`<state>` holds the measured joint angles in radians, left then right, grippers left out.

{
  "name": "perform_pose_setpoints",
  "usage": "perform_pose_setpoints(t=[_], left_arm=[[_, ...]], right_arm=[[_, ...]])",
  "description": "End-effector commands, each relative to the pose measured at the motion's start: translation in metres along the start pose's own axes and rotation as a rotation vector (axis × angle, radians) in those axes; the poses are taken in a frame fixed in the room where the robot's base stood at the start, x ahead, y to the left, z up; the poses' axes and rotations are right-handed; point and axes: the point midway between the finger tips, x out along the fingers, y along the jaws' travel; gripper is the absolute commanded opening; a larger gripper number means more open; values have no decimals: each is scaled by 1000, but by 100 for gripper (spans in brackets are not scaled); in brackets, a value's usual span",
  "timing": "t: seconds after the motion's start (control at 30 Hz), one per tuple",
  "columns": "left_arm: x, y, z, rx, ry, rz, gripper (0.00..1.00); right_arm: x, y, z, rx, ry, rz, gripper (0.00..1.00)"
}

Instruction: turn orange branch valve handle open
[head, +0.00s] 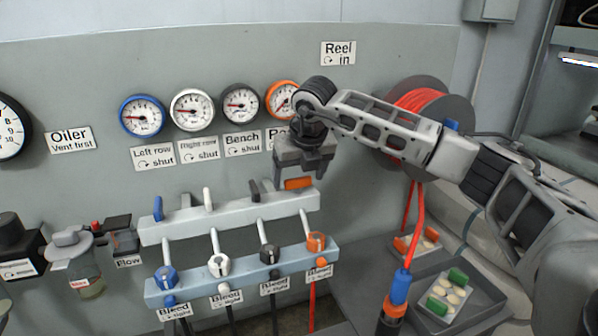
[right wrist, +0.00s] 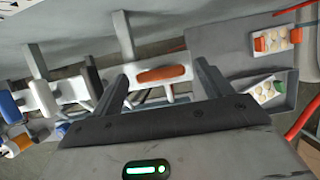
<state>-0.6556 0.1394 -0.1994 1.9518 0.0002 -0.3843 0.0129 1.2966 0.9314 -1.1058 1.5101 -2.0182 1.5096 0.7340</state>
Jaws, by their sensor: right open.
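The orange branch valve handle (head: 298,184) is at the right end of the upper pale manifold bar (head: 232,216). It lies crosswise, while the blue (head: 158,208), white (head: 208,198) and black (head: 254,190) handles beside it stand roughly upright. My right gripper (head: 302,174) is open just above and in front of the orange handle. In the right wrist view the orange handle (right wrist: 161,75) shows between the two spread fingers, with a gap on each side. The gripper partly hides the wall behind it. My left gripper is not in view.
A lower bar carries bleed valves, with the orange bleed knob (head: 316,242) below the handle. Gauges and labels line the wall above; the orange gauge (head: 283,99) is partly covered. A hose reel (head: 418,100) and a tray (head: 478,300) are at right.

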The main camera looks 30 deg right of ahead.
Motion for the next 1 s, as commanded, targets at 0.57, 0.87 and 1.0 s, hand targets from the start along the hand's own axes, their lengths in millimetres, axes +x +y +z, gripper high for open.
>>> perform_pose_setpoints(t=[0.57,0.87,1.0], left_arm=[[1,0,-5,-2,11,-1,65],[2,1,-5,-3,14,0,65],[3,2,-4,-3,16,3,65]], right_arm=[[3,0,0,-1,0,0,33],[4,-1,0,-39,0,16,34],[4,-1,-1,-104,1,43,34]])
